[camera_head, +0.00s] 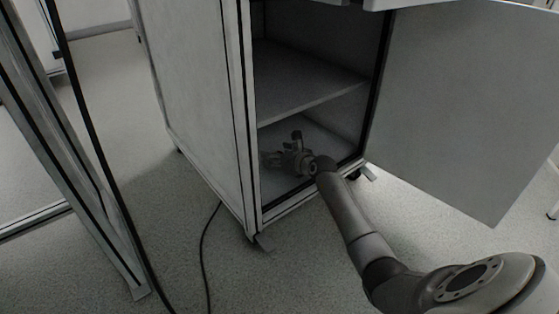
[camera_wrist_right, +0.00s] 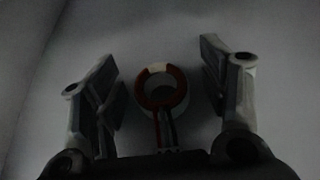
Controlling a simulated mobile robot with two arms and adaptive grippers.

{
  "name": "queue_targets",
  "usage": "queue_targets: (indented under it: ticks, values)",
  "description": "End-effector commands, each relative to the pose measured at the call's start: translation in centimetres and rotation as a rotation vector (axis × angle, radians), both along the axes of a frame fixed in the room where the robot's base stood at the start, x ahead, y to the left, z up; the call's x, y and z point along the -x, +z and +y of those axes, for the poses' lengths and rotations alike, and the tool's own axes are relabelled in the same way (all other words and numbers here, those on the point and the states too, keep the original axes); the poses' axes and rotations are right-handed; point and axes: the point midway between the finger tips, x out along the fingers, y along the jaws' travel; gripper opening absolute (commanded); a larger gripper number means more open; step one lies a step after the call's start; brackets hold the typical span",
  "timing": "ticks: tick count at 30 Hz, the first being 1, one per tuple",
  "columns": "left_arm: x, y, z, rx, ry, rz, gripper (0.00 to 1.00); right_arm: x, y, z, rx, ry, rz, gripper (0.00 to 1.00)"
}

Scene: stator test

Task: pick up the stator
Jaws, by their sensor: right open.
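The stator (camera_wrist_right: 161,90) is a ring, red-brown with a pale section at its top and dark and red leads below, in the right wrist view. It lies on the pale cabinet floor, between the two spread fingers. My right gripper (camera_wrist_right: 165,85) is open, with a finger on each side of the ring and gaps to both. In the head view my right gripper (camera_head: 272,159) is inside the cabinet's lower compartment, low on the left. The stator cannot be made out in the head view. My left gripper is not in view.
The cabinet (camera_head: 195,80) has a shelf (camera_head: 315,85) just above my right gripper and a side wall close to its left. The open door (camera_head: 465,110) stands at the right. A black cable (camera_head: 204,255) lies on the floor, and a glass-panelled frame (camera_head: 75,150) stands at the left.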

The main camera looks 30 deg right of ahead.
Motion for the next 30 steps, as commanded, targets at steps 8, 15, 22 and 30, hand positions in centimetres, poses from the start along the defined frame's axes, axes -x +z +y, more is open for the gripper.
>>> queue_targets:
  ticks: [8, 15, 22, 30]
  values:
    - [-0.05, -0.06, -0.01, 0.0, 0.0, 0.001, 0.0, -0.05, -0.06, 0.11, 0.0, -0.001, 0.001, 0.66]
    - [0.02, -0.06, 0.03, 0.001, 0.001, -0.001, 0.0, -0.04, -0.09, 0.1, -0.001, -0.001, 0.001, 0.35]
    - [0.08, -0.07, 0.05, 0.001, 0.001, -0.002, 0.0, -0.05, -0.03, 0.09, -0.001, -0.001, 0.0, 0.14]
    - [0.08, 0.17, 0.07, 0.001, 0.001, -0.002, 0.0, -0.02, 0.2, -0.02, 0.0, -0.001, 0.0, 0.14]
